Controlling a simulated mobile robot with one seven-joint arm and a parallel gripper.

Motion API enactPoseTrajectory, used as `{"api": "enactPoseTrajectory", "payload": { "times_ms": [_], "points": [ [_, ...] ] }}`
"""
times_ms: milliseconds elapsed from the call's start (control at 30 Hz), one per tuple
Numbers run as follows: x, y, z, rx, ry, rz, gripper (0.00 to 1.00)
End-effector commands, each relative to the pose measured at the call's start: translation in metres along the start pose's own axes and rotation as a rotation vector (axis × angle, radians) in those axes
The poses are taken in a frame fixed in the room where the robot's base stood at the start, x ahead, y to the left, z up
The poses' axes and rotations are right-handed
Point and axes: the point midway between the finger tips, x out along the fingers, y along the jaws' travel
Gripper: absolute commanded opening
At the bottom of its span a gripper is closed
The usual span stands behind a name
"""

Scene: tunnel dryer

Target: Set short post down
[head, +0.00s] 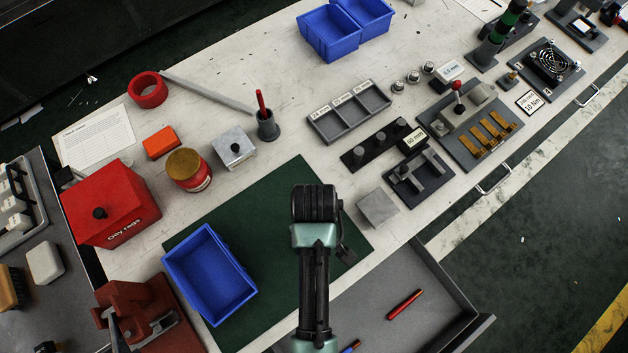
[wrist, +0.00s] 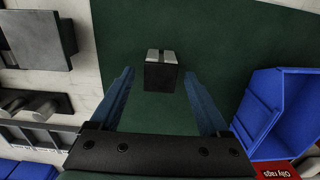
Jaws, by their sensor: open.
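My gripper (wrist: 158,76) is open in the wrist view, its two blue fingers spread above the green mat (wrist: 215,35). A small dark block (wrist: 161,77) with two light strips and a dark slot on top stands between the fingertips, with a gap on each side. I cannot tell whether it is the short post. In the head view my arm hides this spot. Several dark round posts stand on a black rack (head: 352,162) right of the mat; some also show at the left edge of the wrist view.
A blue bin (head: 210,276) lies on the mat's left part. A grey metal block (head: 378,208) stands right of the mat. Bare mat surrounds the dark block.

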Motion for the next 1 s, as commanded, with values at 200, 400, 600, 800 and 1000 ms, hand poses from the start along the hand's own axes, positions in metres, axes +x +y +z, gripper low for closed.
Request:
{"api": "enactPoseTrajectory", "payload": {
  "times_ms": [200, 400, 600, 800, 1000],
  "points": [
    [-0.051, 0.001, -0.001, 0.000, 0.003, 0.002, 0.80],
    [-0.081, 0.001, -0.001, 0.000, 0.003, 0.002, 0.80],
    [-0.103, 0.012, -0.017, 0.018, 0.063, 0.044, 0.80],
    [-0.205, 0.078, -0.109, 0.141, 0.485, 0.298, 0.80],
    [-0.393, 0.125, -0.173, 0.274, 1.082, 0.547, 0.80]
  ]
}}
